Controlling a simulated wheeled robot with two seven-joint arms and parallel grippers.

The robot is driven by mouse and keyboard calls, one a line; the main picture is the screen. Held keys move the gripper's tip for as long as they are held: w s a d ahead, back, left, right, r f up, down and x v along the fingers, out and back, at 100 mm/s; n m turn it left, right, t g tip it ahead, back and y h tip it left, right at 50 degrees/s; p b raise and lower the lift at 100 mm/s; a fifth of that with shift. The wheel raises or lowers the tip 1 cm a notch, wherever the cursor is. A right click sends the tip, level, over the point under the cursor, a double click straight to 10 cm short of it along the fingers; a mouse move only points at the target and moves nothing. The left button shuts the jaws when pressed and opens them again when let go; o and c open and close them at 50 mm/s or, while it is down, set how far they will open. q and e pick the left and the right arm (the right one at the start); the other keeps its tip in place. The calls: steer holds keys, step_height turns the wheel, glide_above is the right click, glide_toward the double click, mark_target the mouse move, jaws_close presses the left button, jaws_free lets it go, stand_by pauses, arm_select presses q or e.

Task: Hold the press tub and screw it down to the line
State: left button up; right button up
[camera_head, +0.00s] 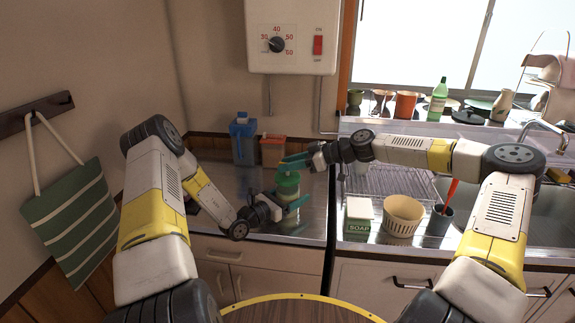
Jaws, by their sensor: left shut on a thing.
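The press tub (288,186) is a small green cylinder standing on the steel counter left of the sink. My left gripper (290,205) comes in low from the left and is shut on the tub's lower part, with its teal fingers to the sides. My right gripper (292,162) reaches in from the right, with its teal fingers over the top of the tub. Those fingers hide the top, and I cannot tell whether they are closed on it. The line on the tub is too small to make out.
A blue container (243,142) and an orange-brown box (272,151) stand behind the tub. Bare counter lies left of the tub.

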steer(key=shift+a+f, duration=0.1)
steer(key=shift+a, duration=0.1)
steer(key=shift+c, duration=0.4)
jaws_close()
